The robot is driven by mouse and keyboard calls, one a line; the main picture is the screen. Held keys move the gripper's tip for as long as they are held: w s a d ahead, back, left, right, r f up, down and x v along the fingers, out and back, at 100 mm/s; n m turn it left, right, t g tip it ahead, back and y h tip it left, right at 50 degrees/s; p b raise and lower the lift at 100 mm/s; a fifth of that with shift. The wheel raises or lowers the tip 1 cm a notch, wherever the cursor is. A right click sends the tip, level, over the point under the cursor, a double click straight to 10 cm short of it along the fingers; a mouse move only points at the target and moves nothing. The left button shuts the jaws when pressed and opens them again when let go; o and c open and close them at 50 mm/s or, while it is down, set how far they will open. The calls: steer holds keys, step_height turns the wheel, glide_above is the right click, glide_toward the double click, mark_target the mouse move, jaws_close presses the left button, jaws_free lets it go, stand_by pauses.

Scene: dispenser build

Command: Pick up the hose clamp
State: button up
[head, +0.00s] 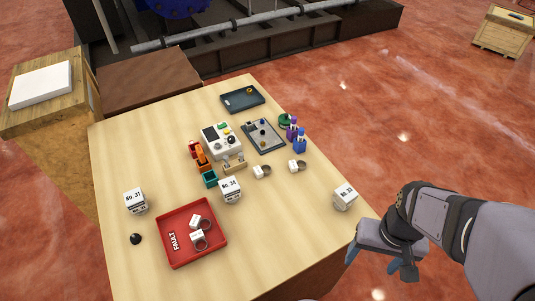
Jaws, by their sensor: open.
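Several small rings with white blocks look like hose clamps. One ring with a block (262,171) lies on the table right of the middle, and a second (297,166) lies further right. Two more, an upper one (196,221) and a lower one (198,238), lie in the red FAULT tray (220,255). They are too small to tell their exact form. My gripper (380,266) is open and empty, off the table's right edge and well apart from all of them.
White numbered cubes stand at the left (135,201), middle (230,190) and right (345,197) of the table (300,230). A white device (221,140), dark trays (243,98) and coloured bottles (299,143) stand further back. The table's front right is mostly clear.

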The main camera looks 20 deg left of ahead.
step_height(320, 180, up, 4)
steer(key=w+a+f+n+t+y+b, duration=0.15)
steer(key=w+a+t+b, duration=0.25)
steer(key=w, duration=0.6)
steer(key=w+a+f+n+t+h+b, duration=0.15)
steer(key=w+a+t+b, duration=0.25)
steer(key=w, duration=0.6)
steer(key=w+a+r+n+t+y+b, duration=0.1)
steer(key=a+r+n+y+b, duration=0.3)
steer(key=a, duration=0.7)
steer(key=w+a+f+n+t+y+b, duration=0.15)
steer(key=a+y, duration=0.35)
steer(key=a, duration=0.6)
steer(key=p, duration=0.1)
glide_toward(263, 170)
steer(key=shift+w+a+r+g, duration=0.35)
steer(key=shift+w+r, duration=0.15)
steer(key=shift+r, duration=0.1)
steer(key=shift+f, duration=0.25)
steer(key=shift+p+x, duration=0.5)
steer(key=shift+x, duration=0.5)
